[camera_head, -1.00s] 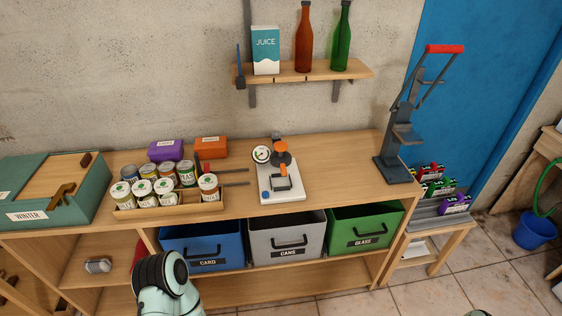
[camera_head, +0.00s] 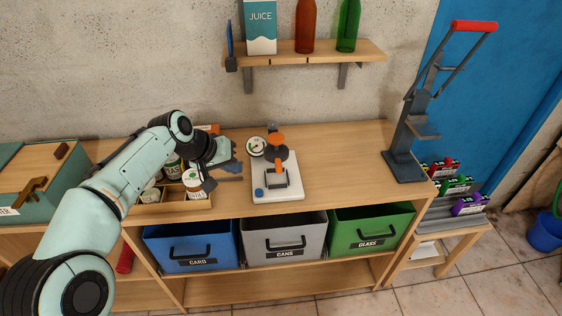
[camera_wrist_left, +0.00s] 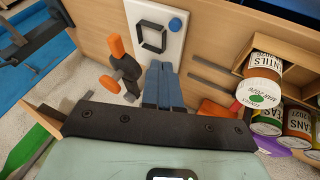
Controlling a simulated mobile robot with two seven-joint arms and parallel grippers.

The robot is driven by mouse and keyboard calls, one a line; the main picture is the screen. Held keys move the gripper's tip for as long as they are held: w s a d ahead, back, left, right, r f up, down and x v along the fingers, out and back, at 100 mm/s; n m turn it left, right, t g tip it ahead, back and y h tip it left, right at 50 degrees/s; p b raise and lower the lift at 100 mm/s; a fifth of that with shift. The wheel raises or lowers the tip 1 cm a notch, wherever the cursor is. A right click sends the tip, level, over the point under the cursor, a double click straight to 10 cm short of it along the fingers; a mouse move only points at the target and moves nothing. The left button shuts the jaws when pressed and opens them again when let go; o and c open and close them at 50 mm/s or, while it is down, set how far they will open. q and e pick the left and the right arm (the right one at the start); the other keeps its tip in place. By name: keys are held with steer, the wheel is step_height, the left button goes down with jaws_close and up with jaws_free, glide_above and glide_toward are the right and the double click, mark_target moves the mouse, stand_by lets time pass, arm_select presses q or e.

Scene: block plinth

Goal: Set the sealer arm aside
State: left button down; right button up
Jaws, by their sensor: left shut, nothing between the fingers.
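The sealer device stands on the wooden bench top, on a white base plate (camera_head: 265,194) with a blue knob and a dark rectangular frame. Its dark arm with orange grips (camera_head: 276,140) stands at the back of the plate, beside a round gauge (camera_head: 256,146). The orange grip also shows in the left wrist view (camera_wrist_left: 117,47). My left gripper (camera_head: 238,172) is shut and empty, just left of the base plate and apart from the arm. In the left wrist view its fingertips (camera_wrist_left: 160,66) are together near the plate. My right gripper is out of view.
A wooden tray (camera_head: 176,208) of cans lies left, partly behind my left arm. A tall dark press with a red handle (camera_head: 474,26) stands at the right end. A shelf (camera_head: 320,54) with juice and bottles hangs above. The bench right of the sealer is clear.

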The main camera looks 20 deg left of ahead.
arm_select(q)
steer(key=r, duration=0.4)
steer(key=shift+s+r, duration=0.25)
steer(key=shift+s, duration=0.15)
steer(key=w+d+f, duration=0.5)
steer(key=w+f, duration=0.2)
steer(key=f, duration=0.1)
steer(key=shift+w+d, duration=0.25)
steer(key=shift+w, duration=0.15)
steer(key=shift+d, duration=0.1)
